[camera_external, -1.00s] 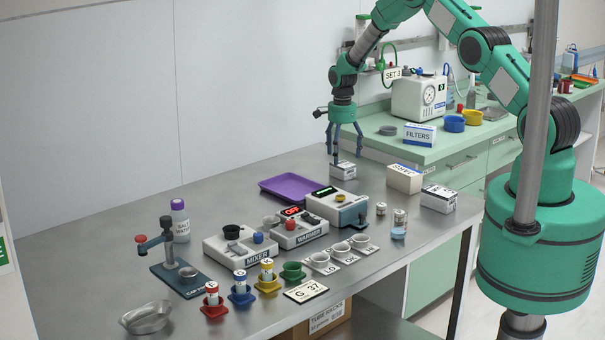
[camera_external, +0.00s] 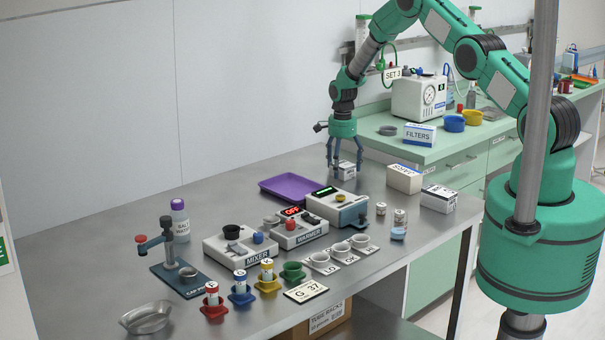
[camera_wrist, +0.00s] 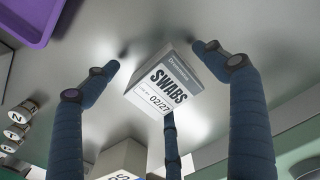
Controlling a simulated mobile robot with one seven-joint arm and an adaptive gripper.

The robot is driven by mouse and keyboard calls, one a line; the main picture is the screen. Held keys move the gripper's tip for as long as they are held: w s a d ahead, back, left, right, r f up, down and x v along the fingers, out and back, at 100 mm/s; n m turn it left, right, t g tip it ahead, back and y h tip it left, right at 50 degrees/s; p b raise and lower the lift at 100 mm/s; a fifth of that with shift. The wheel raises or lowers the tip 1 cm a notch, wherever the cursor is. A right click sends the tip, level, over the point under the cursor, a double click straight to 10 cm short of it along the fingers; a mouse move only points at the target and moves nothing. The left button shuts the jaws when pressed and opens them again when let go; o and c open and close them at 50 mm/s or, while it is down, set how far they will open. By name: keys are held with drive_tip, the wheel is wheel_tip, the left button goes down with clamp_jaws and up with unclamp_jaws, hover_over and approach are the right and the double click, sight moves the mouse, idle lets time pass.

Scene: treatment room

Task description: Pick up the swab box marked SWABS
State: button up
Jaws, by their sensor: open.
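The swab box (camera_wrist: 164,82) is a small white and grey carton marked SWABS in the wrist view. In the external view the swab box (camera_external: 346,170) stands on the grey table near its back edge. My gripper (camera_external: 345,172) is over the box with its fingers pointing down. In the wrist view the blue fingers of my gripper (camera_wrist: 160,75) are spread wide around the box, with visible gaps to it. A third finger is at the lower middle, close to the box's lower edge; I cannot tell if it touches.
A purple tray (camera_external: 288,187) lies left of the box. A white carton (camera_external: 404,179) and another labelled box (camera_external: 438,198) stand to the right. A device with a green display (camera_external: 335,204) is in front. The green counter (camera_external: 400,149) is behind.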

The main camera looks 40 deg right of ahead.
sight(343, 164)
drive_tip(key=shift+c, duration=0.3)
drive_tip(key=c, duration=1.4)
drive_tip(key=shift+o, duration=0.2)
drive_tip(key=shift+r, duration=0.2)
drive_tip(key=shift+r, duration=0.9)
drive_tip(key=shift+s+r, duration=0.3)
drive_tip(key=shift+r, duration=0.4)
drive_tip(key=s, duration=0.5)
drive_tip(key=s+a+r, duration=0.1)
drive_tip(key=s, duration=0.4)
drive_tip(key=s+a, duration=0.1)
drive_tip(key=s, duration=0.4)
drive_tip(key=shift+s+a+r, duration=0.1)
drive_tip(key=shift+a+r, duration=0.1)
